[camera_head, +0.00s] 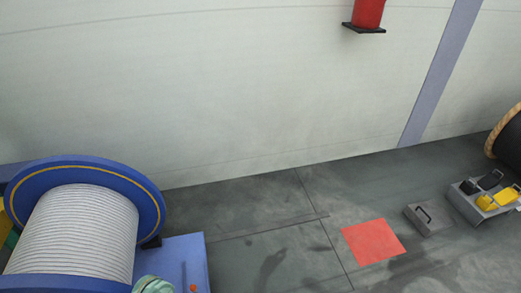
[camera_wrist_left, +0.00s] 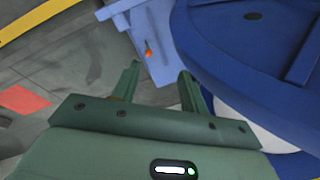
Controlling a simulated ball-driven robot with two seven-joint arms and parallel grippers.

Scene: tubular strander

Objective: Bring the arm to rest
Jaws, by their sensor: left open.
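My left gripper (camera_wrist_left: 160,72) shows in the left wrist view as two green fingers standing apart, with nothing between them. Beyond the fingertips is a blue frame (camera_wrist_left: 146,20) with a small orange knob. A large blue reel flange (camera_wrist_left: 240,50) is close on the right of the fingers; I cannot tell whether they touch. In the head view a rounded green part (camera_head: 155,285) at the bottom edge looks like my left arm; its fingers do not show there. My right gripper is in neither view.
A blue reel wound with pale wire (camera_head: 80,232) stands at lower left, beside a blue platform (camera_head: 185,258). A red square (camera_head: 374,242) marks the floor. A grey box (camera_head: 428,218) and a tray with yellow and black items (camera_head: 485,200) lie right. The middle floor is clear.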

